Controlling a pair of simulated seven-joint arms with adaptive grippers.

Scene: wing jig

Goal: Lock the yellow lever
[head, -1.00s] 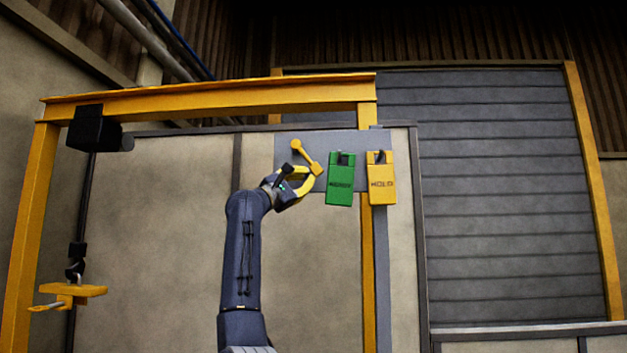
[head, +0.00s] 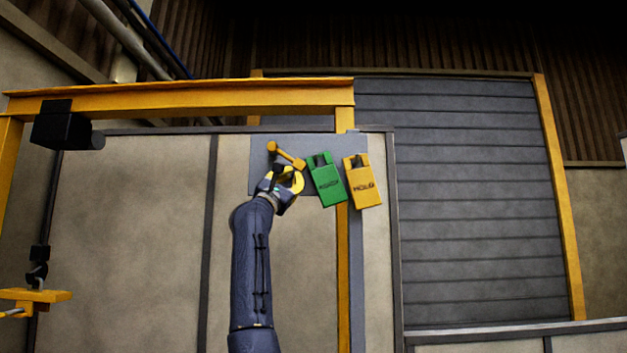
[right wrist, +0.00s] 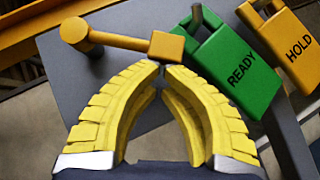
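The yellow lever (head: 287,156) is on a grey plate (head: 262,160). In the head view it slants from a rounded knob at upper left to a square block at lower right. It also shows in the right wrist view (right wrist: 120,40), running left to right across the top. My right gripper (head: 291,172) is just below the lever. In the right wrist view its yellow fingers (right wrist: 161,70) come together at the tips, with nothing seen between them. The tips are close under the square block; I cannot tell whether they touch it. My left gripper is not in view.
A green READY tag (head: 326,181) and a yellow HOLD tag (head: 362,183) hang tilted to the right of the lever, close to the gripper. A yellow frame beam (head: 200,99) runs above. A black block (head: 62,128) hangs at left. A grey shutter (head: 460,200) stands behind.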

